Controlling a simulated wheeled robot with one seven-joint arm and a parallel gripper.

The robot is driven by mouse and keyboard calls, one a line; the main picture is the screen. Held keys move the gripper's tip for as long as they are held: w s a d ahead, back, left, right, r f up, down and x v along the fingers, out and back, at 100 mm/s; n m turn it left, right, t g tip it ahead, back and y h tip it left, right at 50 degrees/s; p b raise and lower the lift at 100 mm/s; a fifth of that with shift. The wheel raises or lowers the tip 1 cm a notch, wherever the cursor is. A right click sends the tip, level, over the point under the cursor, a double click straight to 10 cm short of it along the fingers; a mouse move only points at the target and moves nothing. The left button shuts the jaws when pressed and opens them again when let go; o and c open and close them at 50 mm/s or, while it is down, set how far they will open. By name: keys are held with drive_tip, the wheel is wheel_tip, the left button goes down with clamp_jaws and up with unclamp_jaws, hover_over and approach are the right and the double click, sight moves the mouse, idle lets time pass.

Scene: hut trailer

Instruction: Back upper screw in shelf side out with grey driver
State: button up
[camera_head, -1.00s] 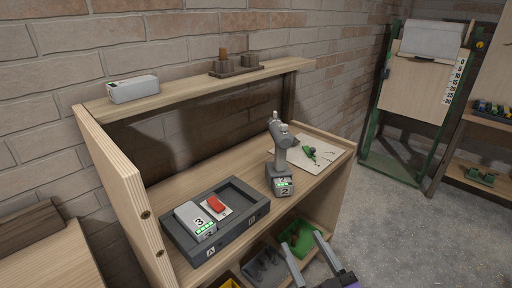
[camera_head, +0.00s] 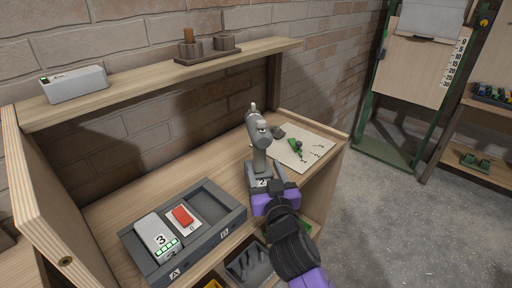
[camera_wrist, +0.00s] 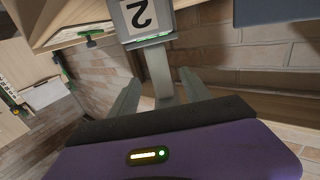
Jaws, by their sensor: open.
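The grey driver (camera_head: 258,145) stands upright on its battery, marked 2, on the bench top. In the wrist view, the battery (camera_wrist: 140,18) shows at the top with its number inverted. My gripper (camera_head: 264,178) is open at the driver's lower part. In the wrist view, my gripper's fingers (camera_wrist: 160,85) lie on either side of a grey upright part, apparently the driver's handle; contact cannot be told. The shelf side (camera_head: 50,205) is the wooden panel at left. One brass screw (camera_head: 66,261) shows low on it; the back upper screw cannot be made out.
A grey tray (camera_head: 225,190) with a battery marked 3 and a red piece lies left of the driver. A paper sheet (camera_head: 310,148) with a green tool lies behind at right. An upper shelf (camera_head: 140,83) holds a white box and a cup rack. Bins sit below the bench front.

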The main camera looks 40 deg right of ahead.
sight(258, 153)
drive_tip(key=p+x, duration=0.1)
drive_tip(key=x, duration=0.6)
drive_tip(key=shift+w+d+f+p, duration=0.15)
drive_tip(key=shift+d+f+p, duration=0.05)
drive_tip(key=shift+p, duration=0.2)
drive_tip(key=shift+c, duration=0.3)
clamp_jaws()
idle(0.7)
drive_tip(key=shift+r, duration=0.25)
